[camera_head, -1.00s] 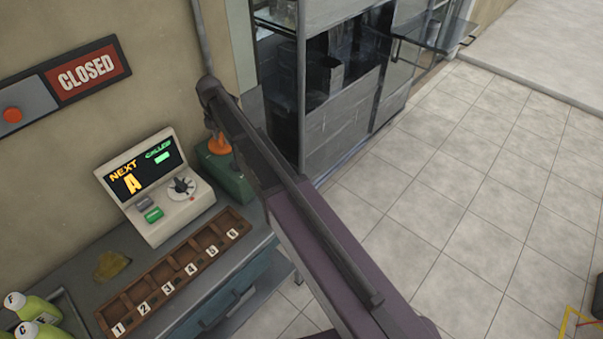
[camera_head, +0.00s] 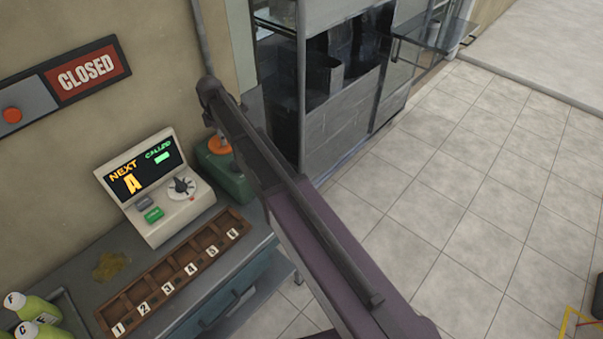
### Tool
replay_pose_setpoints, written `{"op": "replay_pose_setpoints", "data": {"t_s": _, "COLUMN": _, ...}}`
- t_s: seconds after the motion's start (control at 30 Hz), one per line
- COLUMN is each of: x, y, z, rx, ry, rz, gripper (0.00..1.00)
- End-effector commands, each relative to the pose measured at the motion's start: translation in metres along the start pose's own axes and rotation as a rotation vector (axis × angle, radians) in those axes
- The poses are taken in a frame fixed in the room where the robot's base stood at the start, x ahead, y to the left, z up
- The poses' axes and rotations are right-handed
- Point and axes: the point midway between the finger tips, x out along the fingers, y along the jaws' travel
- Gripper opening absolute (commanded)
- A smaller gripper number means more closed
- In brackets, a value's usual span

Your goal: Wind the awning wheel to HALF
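An orange round part (camera_head: 219,146), which may be the awning wheel, sits on a green box (camera_head: 228,177) at the back right end of the counter. Its right side is partly hidden behind a long dark bar with a purple body (camera_head: 305,235). The bar runs from the wall pipe down to the bottom of the picture. I cannot tell whether it belongs to the awning. No HALF mark or pointer can be read. My gripper is not seen in this view, and nothing visibly holds the orange part.
A counter (camera_head: 82,262) carries a NEXT/CALLED display machine (camera_head: 155,185), a numbered wooden tray (camera_head: 180,268) and green-yellow bottles (camera_head: 35,310). A CLOSED sign (camera_head: 88,77) hangs on the wall. A grey cabinet (camera_head: 345,130) stands behind. Tiled floor (camera_head: 470,210) at right is largely clear.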

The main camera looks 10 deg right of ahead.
Motion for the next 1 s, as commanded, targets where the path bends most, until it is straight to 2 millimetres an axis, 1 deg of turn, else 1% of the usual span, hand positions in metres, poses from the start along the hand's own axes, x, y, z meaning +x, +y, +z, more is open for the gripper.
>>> {"op": "replay_pose_setpoints", "data": {"t_s": 1.0, "x": 0.0, "y": 0.0005, "z": -0.0006, "rx": 0.678, "ry": 0.002, "rz": 0.001, "gripper": 0.53}}
